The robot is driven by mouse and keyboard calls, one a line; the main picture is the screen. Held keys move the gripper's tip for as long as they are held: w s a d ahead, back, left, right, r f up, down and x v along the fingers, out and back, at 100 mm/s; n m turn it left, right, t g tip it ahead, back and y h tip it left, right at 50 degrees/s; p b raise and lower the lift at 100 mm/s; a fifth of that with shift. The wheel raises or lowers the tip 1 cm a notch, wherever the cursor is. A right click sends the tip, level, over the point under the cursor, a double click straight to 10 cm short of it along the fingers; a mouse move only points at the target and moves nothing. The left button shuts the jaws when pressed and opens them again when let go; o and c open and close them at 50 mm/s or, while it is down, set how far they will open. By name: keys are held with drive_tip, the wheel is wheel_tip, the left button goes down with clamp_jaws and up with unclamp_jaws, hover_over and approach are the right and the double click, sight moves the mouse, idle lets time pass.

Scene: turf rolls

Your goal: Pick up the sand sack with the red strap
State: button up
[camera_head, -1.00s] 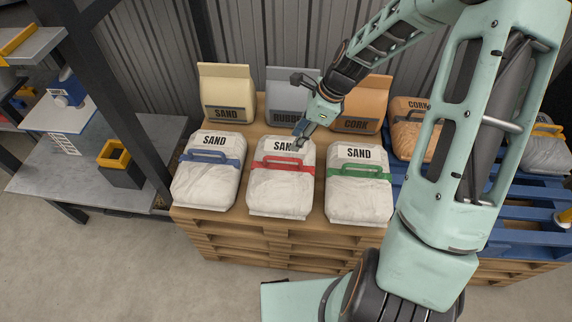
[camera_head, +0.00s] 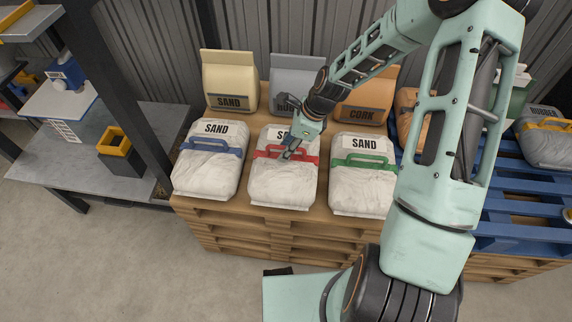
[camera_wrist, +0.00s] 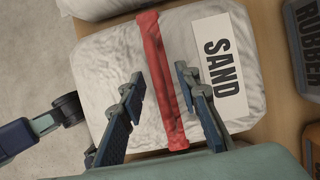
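The white sand sack (camera_head: 283,185) with the red strap (camera_head: 305,160) lies in the middle of the front row on the wooden pallets. In the wrist view its white surface (camera_wrist: 108,65), SAND label (camera_wrist: 220,65) and red strap (camera_wrist: 155,55) fill the middle. My gripper (camera_head: 288,154) is over the sack at the strap. In the wrist view my gripper (camera_wrist: 159,76) is open, with one finger on each side of the strap and a gap to both. Whether the fingertips reach below strap height cannot be told.
White sand sacks with a blue strap (camera_head: 207,175) and a green strap (camera_head: 362,185) flank it closely. Beige sand (camera_head: 228,80), grey rubber (camera_head: 296,72) and orange cork (camera_head: 366,95) bags stand behind. A blue pallet (camera_head: 515,205) is at right. Floor in front is clear.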

clamp_jaws()
idle(0.4)
drive_tip(key=shift+w+r, duration=0.2)
drive_tip(key=shift+r, duration=0.1)
